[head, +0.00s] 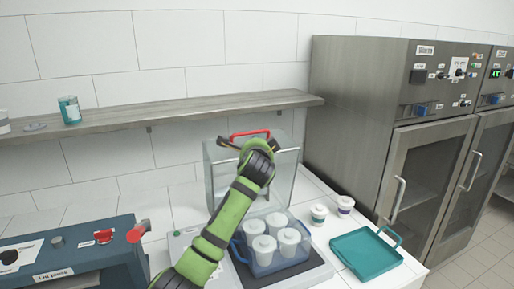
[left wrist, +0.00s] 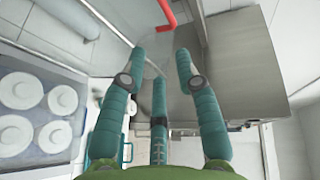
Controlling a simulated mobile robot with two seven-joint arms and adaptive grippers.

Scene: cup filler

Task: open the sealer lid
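The sealer lid (head: 228,172) is a clear hood with a red handle (head: 250,133) on its top edge. It stands raised behind the cups, which show uncovered in front of it. My left gripper (head: 243,145) is in front of the lid's upper part, just below the handle in the head view. In the left wrist view the fingers (left wrist: 160,60) are spread and empty, and the red handle (left wrist: 168,14) lies beyond their tips, apart from them. My left arm hides part of the lid and the sealer. My right gripper is not in view.
A blue tray (head: 262,268) with several white lidded cups sits on the dark sealer base (head: 318,274). Two small tubs (head: 319,213) and a teal tray (head: 366,254) are to the right. A lid press (head: 70,262) is at left; a shelf (head: 170,110) runs behind. Steel cabinets stand right.

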